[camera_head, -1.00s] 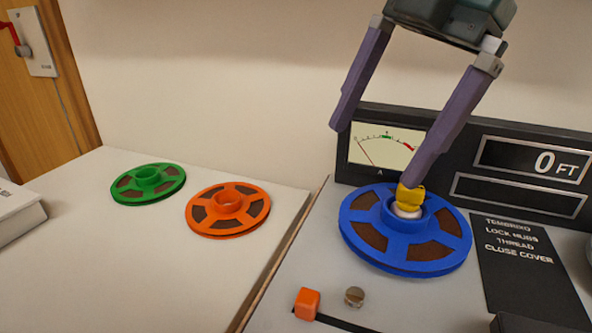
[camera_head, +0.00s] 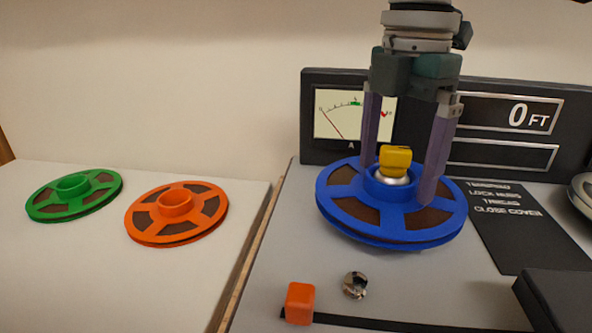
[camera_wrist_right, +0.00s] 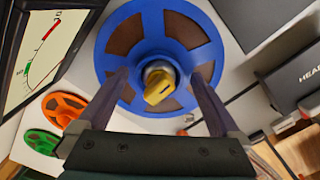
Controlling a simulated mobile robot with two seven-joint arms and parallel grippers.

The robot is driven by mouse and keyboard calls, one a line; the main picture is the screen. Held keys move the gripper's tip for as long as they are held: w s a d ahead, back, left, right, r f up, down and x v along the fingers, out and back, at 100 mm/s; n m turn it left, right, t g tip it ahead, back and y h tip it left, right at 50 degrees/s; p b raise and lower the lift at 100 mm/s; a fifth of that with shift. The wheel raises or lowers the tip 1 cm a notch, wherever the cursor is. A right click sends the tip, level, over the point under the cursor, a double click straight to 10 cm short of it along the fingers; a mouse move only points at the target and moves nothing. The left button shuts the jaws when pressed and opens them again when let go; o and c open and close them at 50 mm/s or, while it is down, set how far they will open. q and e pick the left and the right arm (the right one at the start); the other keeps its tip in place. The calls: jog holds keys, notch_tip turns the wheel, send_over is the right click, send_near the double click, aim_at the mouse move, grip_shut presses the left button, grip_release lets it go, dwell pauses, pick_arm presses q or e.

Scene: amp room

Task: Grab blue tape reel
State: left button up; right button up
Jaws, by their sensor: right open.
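The blue tape reel (camera_head: 345,208) lies flat on the grey deck, around a hub with a yellow knob (camera_head: 396,160) on a silver base. My right gripper (camera_head: 396,185) comes down from above with its two purple fingers apart, one on each side of the knob and the reel's raised centre. It holds nothing. In the right wrist view the blue reel (camera_wrist_right: 116,72) and the yellow knob (camera_wrist_right: 160,88) show between and beyond the open fingers (camera_wrist_right: 160,85). I cannot tell whether the fingertips touch the reel. My left gripper is not in view.
An orange reel (camera_head: 148,224) and a green reel (camera_head: 52,208) lie on the white table at left. A meter panel (camera_head: 309,131) stands just behind the blue reel. An orange block (camera_head: 299,303), a metal knob (camera_head: 355,284) and a black box (camera_head: 556,302) are in front.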

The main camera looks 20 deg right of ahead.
jog(key=shift+f, duration=0.3)
jog(key=shift+a, duration=0.1)
grip_shut()
dwell(0.5)
